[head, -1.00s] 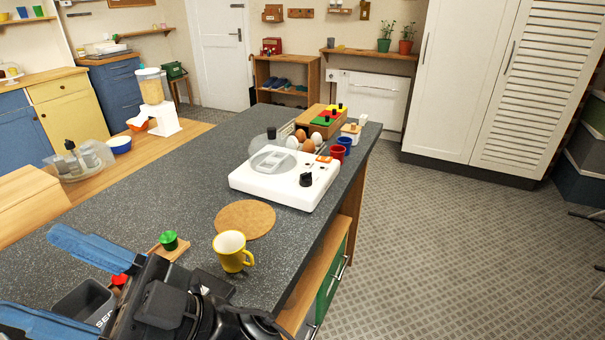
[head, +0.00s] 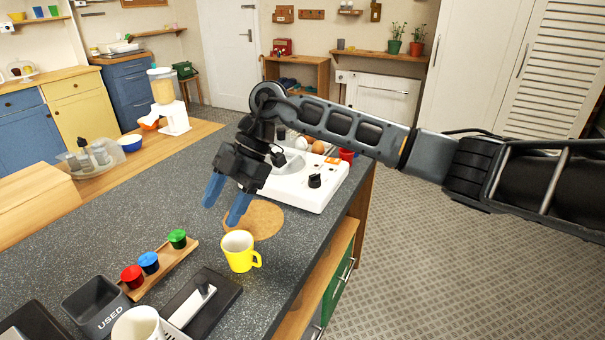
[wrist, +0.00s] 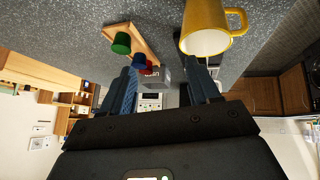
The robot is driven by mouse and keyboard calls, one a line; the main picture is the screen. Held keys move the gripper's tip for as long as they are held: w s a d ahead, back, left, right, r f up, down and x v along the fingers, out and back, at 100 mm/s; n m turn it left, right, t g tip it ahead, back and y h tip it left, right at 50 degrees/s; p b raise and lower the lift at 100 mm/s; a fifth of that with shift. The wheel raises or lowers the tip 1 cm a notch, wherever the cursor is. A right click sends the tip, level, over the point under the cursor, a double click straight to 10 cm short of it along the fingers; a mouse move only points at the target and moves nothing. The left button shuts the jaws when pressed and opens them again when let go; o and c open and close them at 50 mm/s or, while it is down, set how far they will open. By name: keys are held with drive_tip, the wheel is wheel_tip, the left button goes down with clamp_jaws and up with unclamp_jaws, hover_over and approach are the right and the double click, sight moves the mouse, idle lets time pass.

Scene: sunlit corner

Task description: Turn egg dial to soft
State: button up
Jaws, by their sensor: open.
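The white egg cooker (head: 300,190) stands on the dark speckled counter, partly hidden behind my arm in the head view. Its black dial (head: 314,181) shows on the top near the right side; its setting is too small to read. Eggs (head: 309,145) show behind it, partly covered by my arm. My gripper (head: 221,212) is open and empty, its blue fingers pointing down above the counter, left of the cooker and near the round cork mat. In the wrist view the fingers (wrist: 166,92) are apart with nothing between them.
A yellow mug (head: 238,252) stands in front of the cork mat (head: 264,220); it also shows in the wrist view (wrist: 207,28). A wooden rack (head: 165,262) holds red, blue and green capsules. A grey bin (head: 95,305) marked USED and a white mug (head: 136,324) are at the front left.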

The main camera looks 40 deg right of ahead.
drive_tip(key=w+d+r+m+h, duration=0.1)
drive_tip(key=d+m+h, duration=0.25)
drive_tip(key=d, duration=1.05)
wheel_tip(320, 180, up, 2)
drive_tip(key=r+m+h, duration=0.1)
drive_tip(key=h, duration=0.3)
hover_over(315, 180)
drive_tip(key=shift+w+d+f, duration=0.2)
drive_tip(key=shift+w+f, duration=0.05)
wheel_tip(315, 180, down, 8)
drive_tip(key=shift+r+p, duration=0.25)
drive_tip(key=shift+p, duration=0.4)
drive_tip(key=c, duration=1)
